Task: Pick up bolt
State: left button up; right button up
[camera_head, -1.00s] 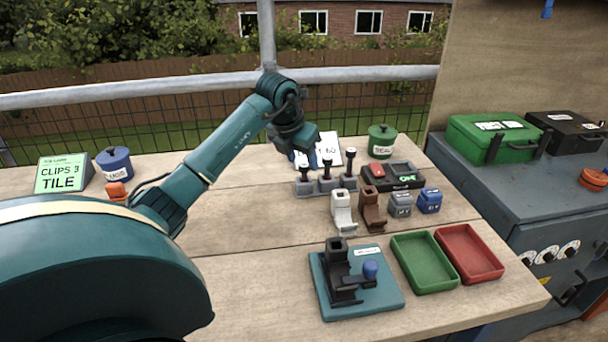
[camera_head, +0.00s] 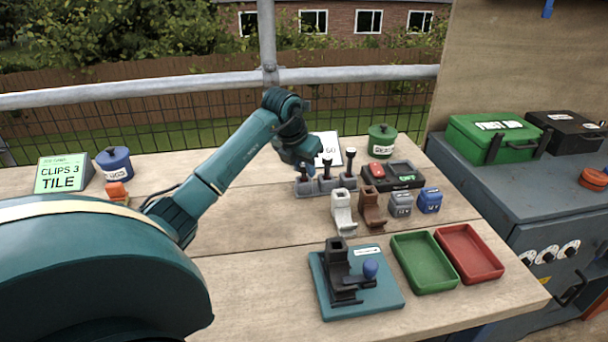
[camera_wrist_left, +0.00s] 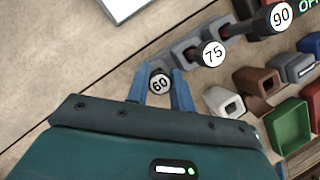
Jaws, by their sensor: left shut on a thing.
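Three black-headed bolts stand in grey holders in a row on the wooden bench. In the left wrist view their white caps read 60, 75 and 90. My left gripper (camera_wrist_left: 160,92) is shut on the bolt marked 60 (camera_wrist_left: 160,84), with one blue finger on each side of its head. In the head view my left gripper (camera_head: 303,172) is at the left end of the row and mostly hides that bolt. The bolt marked 75 (camera_wrist_left: 213,54) and the bolt marked 90 (camera_wrist_left: 278,17) stand free beside it. The grey holder (camera_head: 327,184) is under them. My right gripper is out of view.
A white clip (camera_head: 342,212) and a brown clip (camera_head: 372,207) stand in front of the row. A teal fixture (camera_head: 385,301), green tray (camera_head: 424,283) and red tray (camera_head: 490,271) are nearer. The bench's left middle is clear.

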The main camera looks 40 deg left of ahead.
pick_arm(q)
grip_shut()
jog(key=shift+r, duration=0.1)
